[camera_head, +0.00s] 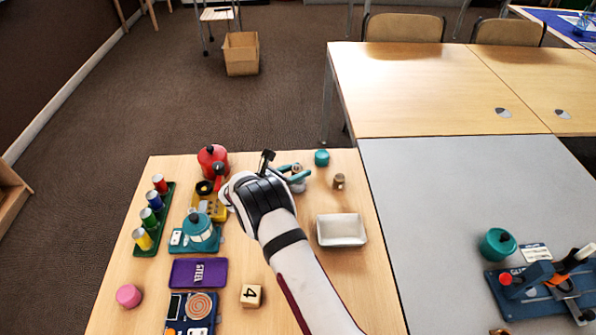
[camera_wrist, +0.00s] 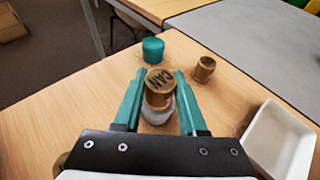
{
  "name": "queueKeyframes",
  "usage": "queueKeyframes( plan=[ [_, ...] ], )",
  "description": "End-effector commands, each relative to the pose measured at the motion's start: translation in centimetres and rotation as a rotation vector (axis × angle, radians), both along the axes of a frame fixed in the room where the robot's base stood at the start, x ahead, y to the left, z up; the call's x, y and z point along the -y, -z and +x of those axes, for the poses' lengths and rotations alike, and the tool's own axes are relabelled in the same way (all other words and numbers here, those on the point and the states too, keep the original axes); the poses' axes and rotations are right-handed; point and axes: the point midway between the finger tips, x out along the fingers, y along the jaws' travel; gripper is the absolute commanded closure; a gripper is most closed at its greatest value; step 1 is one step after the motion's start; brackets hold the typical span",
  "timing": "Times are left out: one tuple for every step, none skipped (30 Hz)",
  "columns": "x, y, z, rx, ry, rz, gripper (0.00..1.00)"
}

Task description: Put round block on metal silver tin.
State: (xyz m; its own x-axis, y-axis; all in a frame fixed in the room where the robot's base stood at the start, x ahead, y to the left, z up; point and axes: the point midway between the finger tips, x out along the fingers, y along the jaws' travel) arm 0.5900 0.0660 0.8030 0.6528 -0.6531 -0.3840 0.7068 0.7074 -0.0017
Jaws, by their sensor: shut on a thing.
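The round block (camera_wrist: 159,80) is a short wooden cylinder with "CAN" on its top face, between the teal fingers in the wrist view. My gripper (camera_wrist: 160,74) is shut on it. The silver tin (camera_wrist: 157,113) is pale and shiny, right under the block and partly hidden by it. I cannot tell whether the block touches the tin. In the head view my gripper (camera_head: 296,172) is at the far middle of the wooden table, with the tin (camera_head: 298,186) partly hidden beneath it.
A teal round piece (camera_head: 321,158) and a small brown cylinder (camera_head: 339,181) stand close behind and right. An empty white tray (camera_head: 341,244) is nearer on the right. A red pot (camera_head: 213,160), a teal pot (camera_head: 200,231) and a green rack (camera_head: 160,228) fill the left.

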Motion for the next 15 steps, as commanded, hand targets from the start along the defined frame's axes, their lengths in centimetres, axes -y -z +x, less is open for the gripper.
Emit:
queueKeyframes(
  plan=[
    [0.01, 0.29, 0.02, 0.000, 0.000, 0.000, 1.00],
    [0.00, 0.35, 0.02, 0.001, 0.000, 0.000, 1.00],
    [0.01, 0.34, 0.01, 0.001, 0.000, 0.000, 1.00],
    [0.02, 0.32, 0.02, 0.001, 0.000, 0.000, 1.00],
    [0.02, 0.30, 0.02, 0.001, 0.000, 0.000, 1.00],
    [0.03, 0.30, 0.01, 0.001, 0.000, 0.000, 1.00],
    [0.03, 0.30, 0.01, 0.001, 0.000, 0.000, 1.00],
    [0.04, 0.34, 0.01, 0.001, 0.000, 0.001, 1.00],
    [0.04, 0.46, 0.00, 0.001, 0.000, 0.001, 1.00],
    [0.04, 0.56, 0.00, 0.001, 0.000, 0.001, 1.00],
    [0.05, 0.62, -0.01, 0.001, 0.000, 0.001, 0.58],
    [0.04, 0.59, 0.00, 0.001, 0.000, 0.001, 0.50],
    [0.04, 0.58, 0.00, 0.001, 0.000, 0.001, 0.45],
    [0.05, 0.57, 0.00, 0.001, 0.000, 0.001, 0.40],
    [0.05, 0.56, -0.01, 0.001, 0.000, 0.001, 0.32]
  ],
)
